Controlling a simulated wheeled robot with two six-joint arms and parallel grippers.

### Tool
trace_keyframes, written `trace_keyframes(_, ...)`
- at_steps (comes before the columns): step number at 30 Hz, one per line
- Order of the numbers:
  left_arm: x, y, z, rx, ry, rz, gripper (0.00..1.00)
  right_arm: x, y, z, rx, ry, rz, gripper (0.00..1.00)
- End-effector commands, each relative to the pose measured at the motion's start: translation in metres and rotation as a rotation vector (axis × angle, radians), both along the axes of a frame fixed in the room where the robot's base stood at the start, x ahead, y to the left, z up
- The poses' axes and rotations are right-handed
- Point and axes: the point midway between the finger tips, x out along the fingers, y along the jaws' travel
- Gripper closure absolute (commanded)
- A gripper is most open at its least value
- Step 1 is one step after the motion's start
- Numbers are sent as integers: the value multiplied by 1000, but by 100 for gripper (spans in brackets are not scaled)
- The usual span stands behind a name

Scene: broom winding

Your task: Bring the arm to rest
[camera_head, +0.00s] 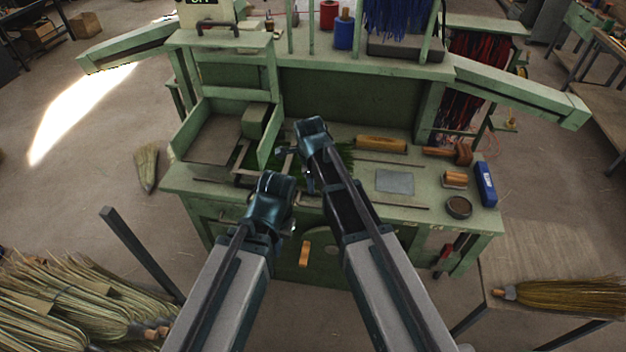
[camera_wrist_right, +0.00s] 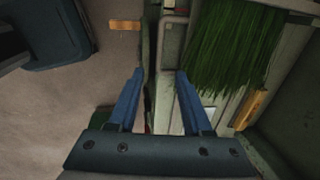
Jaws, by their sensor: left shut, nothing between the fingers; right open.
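My left gripper (camera_head: 288,226) is the lower one, over the front edge of the green workbench (camera_head: 400,207). Its jaws are shut with nothing in them, and its fingertips are mostly hidden by the wrist. My right gripper (camera_head: 309,184) points down over the bench, just behind and to the right of the left one. In the right wrist view its two blue fingers (camera_wrist_right: 156,85) are apart, with nothing between them. Green bristles (camera_wrist_right: 238,45) lie on the bench beside the fingers, not touching them. In the head view the right arm partly covers these bristles (camera_head: 343,156).
A wooden crank handle (camera_head: 304,253) sticks out at the bench front, close below my left gripper.

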Motion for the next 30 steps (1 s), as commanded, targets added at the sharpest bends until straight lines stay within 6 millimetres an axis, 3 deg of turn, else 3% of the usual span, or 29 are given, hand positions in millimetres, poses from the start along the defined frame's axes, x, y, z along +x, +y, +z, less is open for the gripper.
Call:
trace_keyframes(14, 0, 0, -1, 0, 0, 0, 100, -7, -7, -1, -10, 8, 60, 50)
trace_keyframes(17, 0, 0, -1, 0, 0, 0, 100, -21, -21, -1, -33, 24, 202, 50)
trace_keyframes(30, 0, 0, -1, 0, 0, 0, 100, -104, -90, -3, -145, 104, 1164, 50)
